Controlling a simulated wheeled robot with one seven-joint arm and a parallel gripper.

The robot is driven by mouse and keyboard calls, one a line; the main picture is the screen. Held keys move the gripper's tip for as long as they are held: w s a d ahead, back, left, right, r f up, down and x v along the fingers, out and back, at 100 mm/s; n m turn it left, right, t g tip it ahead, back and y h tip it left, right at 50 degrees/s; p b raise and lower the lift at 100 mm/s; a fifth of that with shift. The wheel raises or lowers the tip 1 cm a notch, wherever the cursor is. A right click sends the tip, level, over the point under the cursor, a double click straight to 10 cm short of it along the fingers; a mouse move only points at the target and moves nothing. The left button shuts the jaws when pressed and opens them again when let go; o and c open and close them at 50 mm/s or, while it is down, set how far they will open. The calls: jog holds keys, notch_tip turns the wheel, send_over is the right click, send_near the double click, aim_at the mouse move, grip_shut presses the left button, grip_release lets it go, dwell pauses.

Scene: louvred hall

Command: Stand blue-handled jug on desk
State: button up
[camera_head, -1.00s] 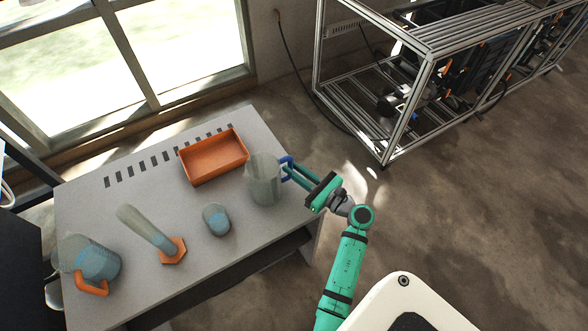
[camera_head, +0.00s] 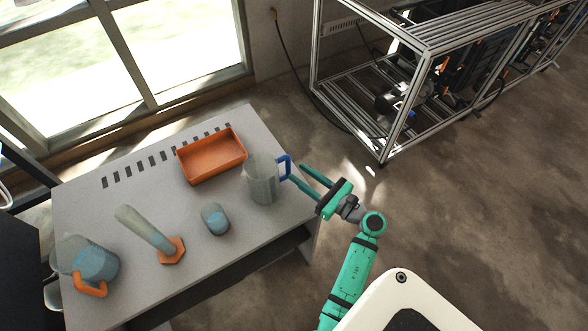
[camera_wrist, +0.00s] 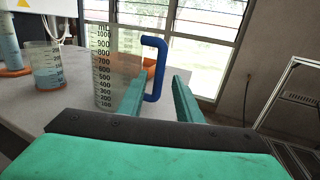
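The blue-handled jug (camera_head: 262,181) is clear and looks empty. It stands upright on the desk (camera_head: 140,204) near its right end, with its blue handle (camera_head: 285,167) facing right towards my gripper. The handle (camera_wrist: 157,68) appears beyond and between my two green fingers (camera_wrist: 159,98).
An orange tray (camera_head: 212,157) lies behind the jug. A small beaker (camera_head: 215,219) with blue liquid, a tall cylinder on an orange base (camera_head: 172,251) and an orange-handled jug (camera_head: 92,264) stand to the left. A metal frame rack (camera_head: 400,100) stands on the floor at right.

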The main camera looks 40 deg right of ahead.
jog(key=s, duration=0.7)
jog(key=shift+s+d+f, duration=0.1)
jog(key=shift+s+d, duration=0.2)
jog(key=w+a+r+m+t+h, duration=0.1)
jog(key=a+r+m+t, duration=0.15)
jog(key=a+m, duration=0.8)
jog(key=a+r+m+t+h, duration=0.15)
jog(key=a+r+m, duration=0.35)
jog(key=a, duration=1.1)
jog(key=s+a+f+m+g, duration=0.2)
jog(key=s+a+m, duration=0.4)
jog(key=m, duration=0.4)
jog(key=s+a+f+m+g, duration=0.2)
jog(key=s+a+m+g, duration=0.3)
jog(key=s+m, duration=0.4)
jog(key=shift+a+m+y, duration=0.45)
jog(key=shift+a+m, duration=0.15)
jog(key=shift+m, duration=0.65)
